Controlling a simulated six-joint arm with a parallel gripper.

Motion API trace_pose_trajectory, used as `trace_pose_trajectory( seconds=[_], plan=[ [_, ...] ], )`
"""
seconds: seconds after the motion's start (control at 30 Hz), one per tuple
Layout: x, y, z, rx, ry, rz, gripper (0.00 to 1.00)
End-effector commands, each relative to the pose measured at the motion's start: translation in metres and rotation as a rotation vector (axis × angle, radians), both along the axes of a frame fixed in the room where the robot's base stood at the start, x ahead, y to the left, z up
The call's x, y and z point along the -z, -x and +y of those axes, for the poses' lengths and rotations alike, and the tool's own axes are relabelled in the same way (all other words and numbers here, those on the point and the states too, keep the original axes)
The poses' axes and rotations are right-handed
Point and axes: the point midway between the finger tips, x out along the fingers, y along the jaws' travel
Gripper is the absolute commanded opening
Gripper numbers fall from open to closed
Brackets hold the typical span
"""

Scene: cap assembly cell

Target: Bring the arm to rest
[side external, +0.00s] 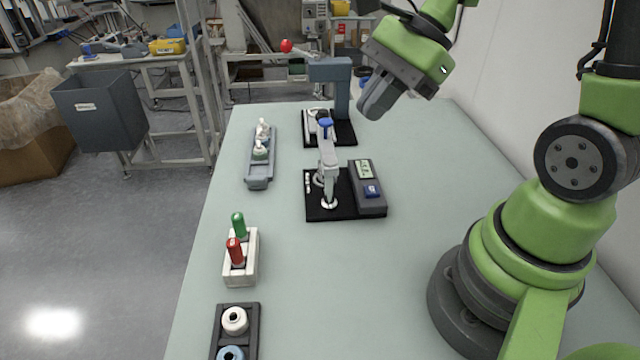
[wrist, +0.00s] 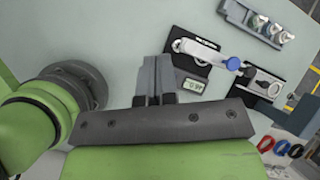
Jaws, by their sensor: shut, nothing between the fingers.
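My gripper (side external: 370,108) hangs from my green arm above the back right part of the table, well clear of the surface. Its grey fingers are together with nothing between them. In the wrist view my gripper (wrist: 153,72) shows its two fingers side by side and touching, over bare table. A clamp device with a blue-tipped lever (side external: 327,150) stands on a black plate mid-table, in front of and left of my gripper. It also shows right of the fingers in the wrist view (wrist: 200,48).
A grey press (side external: 342,88) with a red ball handle stands at the back. A grey tray (side external: 260,183) holds several white-topped pieces. A white rack (side external: 252,270) holds a green and a red bottle. A dark holder (side external: 215,345) carries round parts.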

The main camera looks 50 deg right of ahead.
Motion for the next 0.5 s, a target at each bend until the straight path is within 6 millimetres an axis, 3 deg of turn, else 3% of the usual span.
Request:
trace_pose_trajectory(
  seconds=[0.1, 0.3, 0.5],
  plan=[
    [-0.03, 0.02, 0.018, -0.305, 0.204, -0.181, 0.0],
    [-0.065, 0.057, 0.033, -0.76, 0.553, -0.461, 0.0],
    [-0.084, 0.081, 0.033, -1.034, 0.819, -0.65, 0.0]
  ],
)
